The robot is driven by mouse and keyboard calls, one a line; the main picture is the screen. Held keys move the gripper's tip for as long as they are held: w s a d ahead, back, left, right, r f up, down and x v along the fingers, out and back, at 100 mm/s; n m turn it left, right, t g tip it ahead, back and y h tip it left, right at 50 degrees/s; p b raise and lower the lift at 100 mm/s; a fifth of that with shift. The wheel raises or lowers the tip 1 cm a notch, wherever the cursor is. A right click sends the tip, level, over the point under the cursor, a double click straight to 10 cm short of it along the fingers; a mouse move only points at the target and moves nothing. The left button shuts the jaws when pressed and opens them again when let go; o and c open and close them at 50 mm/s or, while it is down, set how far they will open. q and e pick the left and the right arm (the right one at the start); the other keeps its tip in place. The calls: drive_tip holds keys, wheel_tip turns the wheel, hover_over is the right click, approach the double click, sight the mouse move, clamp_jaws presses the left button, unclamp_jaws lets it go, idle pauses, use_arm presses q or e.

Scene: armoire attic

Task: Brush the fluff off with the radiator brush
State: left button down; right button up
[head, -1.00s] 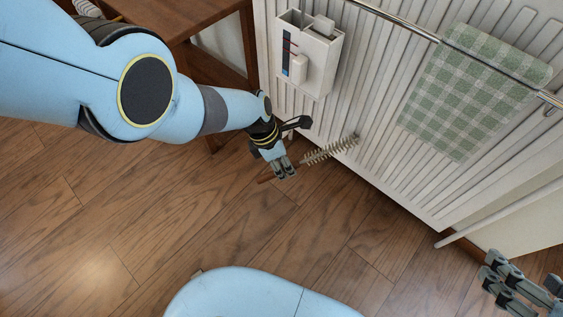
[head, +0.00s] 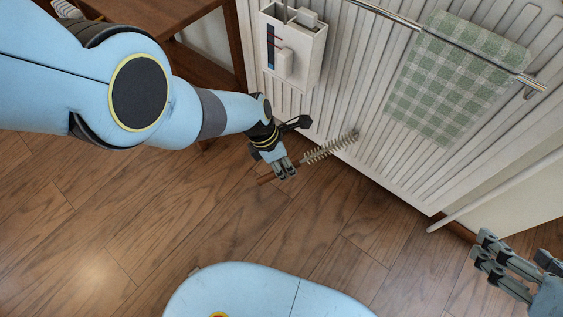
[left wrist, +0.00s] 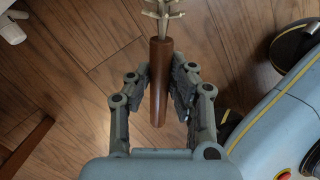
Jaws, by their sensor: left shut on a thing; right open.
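My left gripper (head: 285,170) is shut on the wooden handle of the radiator brush (head: 331,147). The brush has a pale bristled head that points right, its tip at or close in front of the lower part of the white ribbed radiator (head: 375,130); I cannot tell whether they touch. The left wrist view shows the brown handle (left wrist: 160,80) between the fingers (left wrist: 162,85), with the bristles cut off at the top edge. My right gripper (head: 482,256) is open and empty at the lower right, apart from the radiator. I cannot make out any fluff.
A green checked towel (head: 455,85) hangs over a metal rail (head: 395,22) on the radiator. A white holder box (head: 292,50) hangs on its left. A wooden table (head: 150,22) stands at the upper left. A white pipe (head: 495,190) runs at the lower right. The wooden floor (head: 250,225) is clear.

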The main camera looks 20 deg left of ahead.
use_arm(q)
drive_tip(key=shift+s+d, duration=0.25)
drive_tip(key=shift+d, duration=0.35)
drive_tip(key=shift+d, duration=0.1)
drive_tip(key=shift+w, duration=0.1)
drive_tip(key=shift+w+a, duration=0.25)
drive_tip(key=shift+a, duration=0.45)
drive_tip(key=shift+w+a, duration=0.2)
drive_tip(key=shift+a, duration=0.45)
drive_tip(key=shift+a, duration=0.1)
drive_tip(key=a, duration=0.1)
drive_tip(key=w+a, duration=0.1)
drive_tip(key=a, duration=0.1)
drive_tip(key=shift+w+a+b, duration=0.1)
drive_tip(key=shift+b, duration=0.3)
